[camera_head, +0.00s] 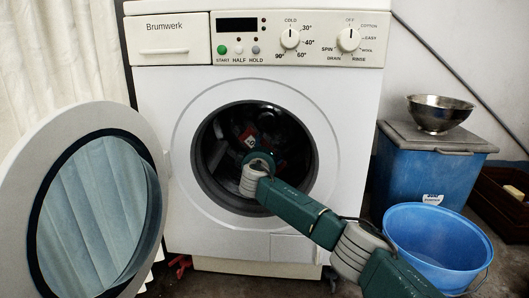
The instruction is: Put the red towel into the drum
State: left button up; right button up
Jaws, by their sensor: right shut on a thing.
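The drum (222,190) is the dark round opening in the front of the white washing machine, and its door (32,165) stands open at the left. My right arm comes in from the lower right, and its gripper (251,138) is inside the drum opening. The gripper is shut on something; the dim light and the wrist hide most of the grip. My left gripper is not in view.
A blue bucket (432,226) stands on the floor at the lower right, close to my right arm. Behind it, a metal bowl (440,114) sits on the grey lid of a blue box (415,175). A pale curtain (60,50) hangs at the left.

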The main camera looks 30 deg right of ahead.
jog(key=o, duration=1.4)
jog(key=shift+c, duration=0.2)
jog(key=shift+s, duration=0.1)
jog(key=v, duration=1.1)
jog(key=shift+s+a, duration=0.25)
jog(key=shift+s, duration=0.05)
jog(key=shift+r, duration=0.1)
